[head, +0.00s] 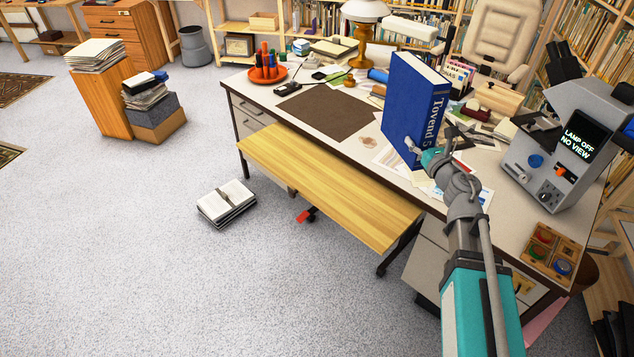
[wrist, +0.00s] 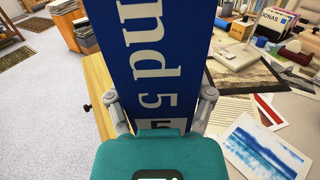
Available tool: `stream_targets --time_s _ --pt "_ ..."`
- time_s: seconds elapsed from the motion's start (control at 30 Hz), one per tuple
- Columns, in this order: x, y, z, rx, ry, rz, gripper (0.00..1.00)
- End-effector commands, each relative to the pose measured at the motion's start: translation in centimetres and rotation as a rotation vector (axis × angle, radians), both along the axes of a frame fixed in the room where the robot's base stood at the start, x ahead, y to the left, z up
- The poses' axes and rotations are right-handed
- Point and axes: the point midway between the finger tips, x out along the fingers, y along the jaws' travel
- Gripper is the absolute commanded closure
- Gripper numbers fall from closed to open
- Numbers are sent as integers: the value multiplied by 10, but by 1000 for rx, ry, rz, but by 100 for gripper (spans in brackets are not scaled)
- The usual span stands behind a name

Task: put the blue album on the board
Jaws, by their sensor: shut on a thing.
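The blue album (head: 412,105) is a thick, large book with white lettering on its spine. It is upright over the front part of the desk. My gripper (head: 418,150) is shut on the lower part of its spine. In the wrist view the blue spine (wrist: 150,60) fills the middle, with a finger on each side. I cannot tell whether the album's bottom touches the desk. A flat dark brown board (head: 328,112) lies on the desk, left of the album, and its visible top is bare.
A light wooden bench (head: 325,180) stands along the desk's front. Papers (head: 395,165) lie under and around the album. A red pen holder (head: 267,72), a lamp (head: 363,40) and small items crowd the desk's back. A grey device (head: 560,150) stands at right.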

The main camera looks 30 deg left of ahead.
Motion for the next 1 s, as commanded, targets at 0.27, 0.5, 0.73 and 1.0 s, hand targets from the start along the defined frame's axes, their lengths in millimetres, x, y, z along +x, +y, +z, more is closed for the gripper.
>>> stream_targets --time_s 0.27,0.5,0.73,1.0 --pt "-40 27 -49 5 -3 183 93" --pt "-77 46 -84 9 -7 340 93" --pt "-105 57 -107 12 -11 459 93" --pt "-119 62 -116 13 -13 516 93"
